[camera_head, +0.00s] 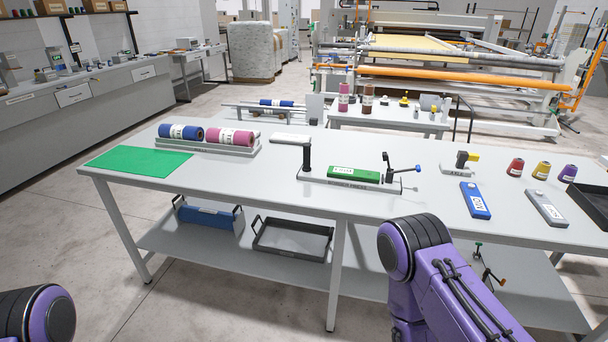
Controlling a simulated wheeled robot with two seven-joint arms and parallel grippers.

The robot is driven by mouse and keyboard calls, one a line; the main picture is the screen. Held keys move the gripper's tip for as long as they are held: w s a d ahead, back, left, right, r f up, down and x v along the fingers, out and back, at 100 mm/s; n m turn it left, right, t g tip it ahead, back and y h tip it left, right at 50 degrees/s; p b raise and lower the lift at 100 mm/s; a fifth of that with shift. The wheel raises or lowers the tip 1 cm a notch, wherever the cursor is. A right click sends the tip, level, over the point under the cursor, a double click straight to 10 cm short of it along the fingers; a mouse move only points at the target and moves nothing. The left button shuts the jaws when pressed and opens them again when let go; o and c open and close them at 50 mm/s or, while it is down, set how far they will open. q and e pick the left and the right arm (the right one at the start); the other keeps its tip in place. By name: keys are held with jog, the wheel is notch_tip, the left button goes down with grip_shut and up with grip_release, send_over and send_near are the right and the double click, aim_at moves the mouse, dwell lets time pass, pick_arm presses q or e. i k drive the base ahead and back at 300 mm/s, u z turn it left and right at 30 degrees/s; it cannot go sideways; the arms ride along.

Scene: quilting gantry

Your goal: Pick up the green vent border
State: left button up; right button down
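A long green piece with a white label (354,174) lies in a grey fixture (340,183) near the front edge of the table, and it looks like the green vent border. A black post stands at the fixture's left end and a clamp with a blue-tipped handle at its right end. The label is too small to read. Only purple links of my arms show, at the lower left and lower right. Both grippers are out of view.
A green mat (138,160) lies flat at the table's left end. A blue bar (475,200), a grey bar (545,207), several cones and a dark tray (592,206) sit at right.

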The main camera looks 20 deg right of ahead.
aim_at(333, 172)
jog(key=u, duration=0.35)
jog(key=i, duration=0.8)
jog(key=z, duration=1.85)
